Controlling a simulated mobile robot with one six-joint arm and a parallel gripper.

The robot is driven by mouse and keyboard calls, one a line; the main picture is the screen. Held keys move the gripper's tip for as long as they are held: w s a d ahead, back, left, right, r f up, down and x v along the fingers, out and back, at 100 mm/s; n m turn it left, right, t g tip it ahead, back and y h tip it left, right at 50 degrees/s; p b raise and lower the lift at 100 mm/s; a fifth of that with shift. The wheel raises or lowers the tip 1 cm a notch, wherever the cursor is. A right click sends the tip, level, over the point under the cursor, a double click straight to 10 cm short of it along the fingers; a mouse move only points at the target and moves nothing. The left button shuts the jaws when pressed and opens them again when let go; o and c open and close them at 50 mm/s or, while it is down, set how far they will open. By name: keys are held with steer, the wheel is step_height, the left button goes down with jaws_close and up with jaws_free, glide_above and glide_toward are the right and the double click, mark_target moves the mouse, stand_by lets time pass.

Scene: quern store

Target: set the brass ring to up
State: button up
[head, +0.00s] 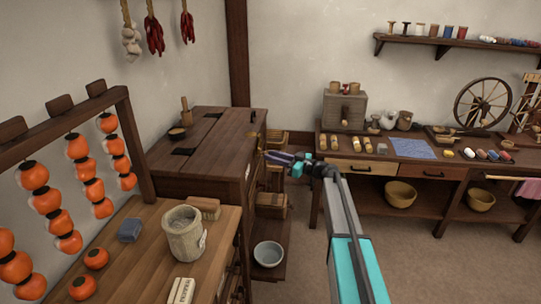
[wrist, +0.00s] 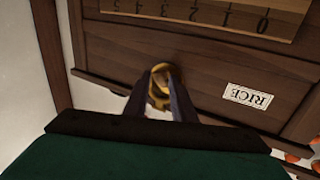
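The brass ring (wrist: 158,101) hangs on the dark wooden front of a chest, near the middle of the wrist view. It shows in the gap between my two dark fingers, which partly cover its sides. My gripper (wrist: 161,72) points at the panel with its fingers apart, one on each side of the ring. I cannot tell whether either finger touches it. In the head view my gripper (head: 267,154) is beside the front of the wooden chest (head: 208,133). The ring cannot be made out there.
A RICE label (wrist: 248,96) and a numbered scale (wrist: 205,12) are on the panel. A grey bowl (head: 268,254) sits low by the chest. A workbench (head: 338,148) stands right, and a table with a pot (head: 184,238) is near left. Floor between is clear.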

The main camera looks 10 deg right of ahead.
steer(key=shift+w+a, duration=0.45)
steer(key=shift+c, duration=0.3)
jaws_close()
